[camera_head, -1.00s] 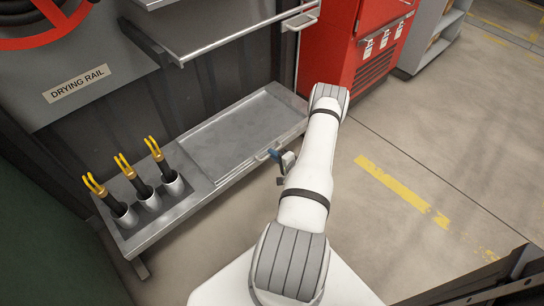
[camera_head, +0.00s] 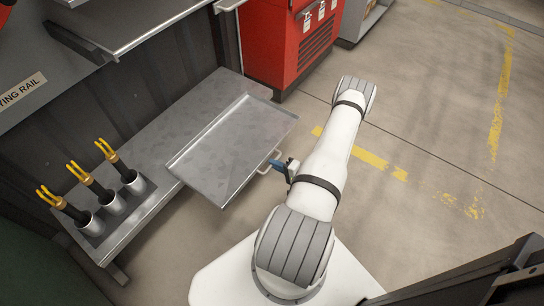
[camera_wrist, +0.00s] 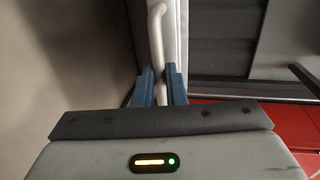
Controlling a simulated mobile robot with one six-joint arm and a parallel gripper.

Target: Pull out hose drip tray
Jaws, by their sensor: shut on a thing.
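The hose drip tray (camera_head: 225,150) is a shallow grey metal tray with a low rim. It sticks partly out over the front edge of the metal bench (camera_head: 180,115). Its pale bar handle (camera_head: 270,163) is on the front side; it also shows in the wrist view (camera_wrist: 157,30). My gripper (camera_head: 283,168) is at the handle, with its blue fingers (camera_wrist: 162,84) shut around the bar in the wrist view. My arm hides part of the gripper in the head view.
A red cabinet (camera_head: 290,40) stands behind the bench. A metal shelf (camera_head: 130,25) hangs above. The floor (camera_head: 440,130) to the right is clear.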

